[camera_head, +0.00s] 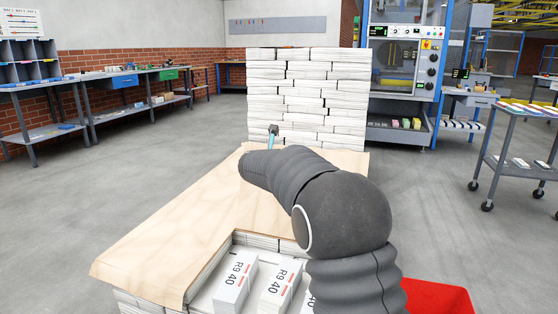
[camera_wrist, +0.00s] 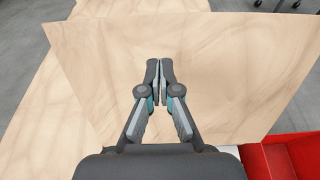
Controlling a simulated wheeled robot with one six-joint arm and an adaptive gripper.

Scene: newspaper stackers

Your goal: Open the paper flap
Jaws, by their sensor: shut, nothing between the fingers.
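The paper flap (camera_head: 190,220) looks like a tan, wood-grained sheet. It lies over a stack of white bundles in the head view. In the wrist view a tan sheet (camera_wrist: 230,60) fills most of the picture, with another tan layer (camera_wrist: 45,130) at the left beneath it. My gripper (camera_wrist: 159,65) is shut and empty, its fingertips together in front of the sheet. In the head view the gripper (camera_head: 273,131) shows small beyond my arm, near the sheet's far end. Whether the fingertips touch the sheet cannot be told. My arm hides the sheet's right part.
White packets marked "R9 40" (camera_head: 235,283) lie uncovered at the near side. A red bin (camera_head: 440,296) stands at the lower right and also shows in the wrist view (camera_wrist: 285,155). A tall stack of white bundles (camera_head: 310,95) stands behind. Grey floor is clear at the left.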

